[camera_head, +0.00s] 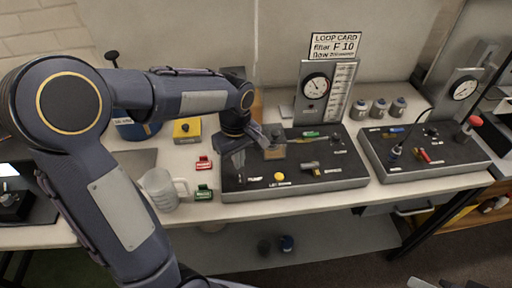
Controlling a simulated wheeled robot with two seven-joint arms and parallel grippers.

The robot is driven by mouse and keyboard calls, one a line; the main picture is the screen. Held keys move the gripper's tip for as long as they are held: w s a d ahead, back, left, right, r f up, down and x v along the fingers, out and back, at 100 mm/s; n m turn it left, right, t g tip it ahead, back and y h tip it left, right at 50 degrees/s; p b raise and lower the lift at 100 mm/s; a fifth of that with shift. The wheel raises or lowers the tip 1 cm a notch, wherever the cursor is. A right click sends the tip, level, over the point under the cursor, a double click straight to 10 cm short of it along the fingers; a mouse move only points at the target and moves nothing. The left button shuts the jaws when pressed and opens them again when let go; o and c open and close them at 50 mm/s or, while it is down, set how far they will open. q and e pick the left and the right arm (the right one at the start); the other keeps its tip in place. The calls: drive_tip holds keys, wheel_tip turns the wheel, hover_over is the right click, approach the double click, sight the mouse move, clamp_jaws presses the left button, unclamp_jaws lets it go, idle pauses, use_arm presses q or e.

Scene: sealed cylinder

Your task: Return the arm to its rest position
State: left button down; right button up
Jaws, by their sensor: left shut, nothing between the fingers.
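My left arm reaches in from the left across the bench, its elbow bent high at the upper left. My left gripper (258,140) hangs at the end of this arm, over the left part of the middle panel (295,189). Its fingers are shut and empty. A small clear block-like part (274,151) on the panel shows close beside the fingers; I cannot tell whether they touch. The arm hides part of the bench behind it. My right gripper cannot be made out.
A clear jug (161,190) stands left of the panel, near red (204,163) and green (204,193) tags. A yellow box (187,130) is behind. A gauge (315,86) stands at the panel's back. A second panel (425,170) is right. Several small jars (379,108) stand behind.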

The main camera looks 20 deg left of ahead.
use_arm(q)
drive_tip(key=s+d+r+m+t+h, duration=0.2)
drive_tip(key=s+m, duration=0.3)
drive_tip(key=s, duration=0.3)
drive_tip(key=s+d+r+m+t+h, duration=0.1)
drive_tip(key=s+d+r+m+t, duration=0.1)
drive_tip(key=s+m, duration=0.3)
drive_tip(key=s+r+t, duration=0.1)
drive_tip(key=s, duration=0.3)
drive_tip(key=shift+m+t+h, duration=0.3)
drive_tip(key=shift+m+h, duration=0.1)
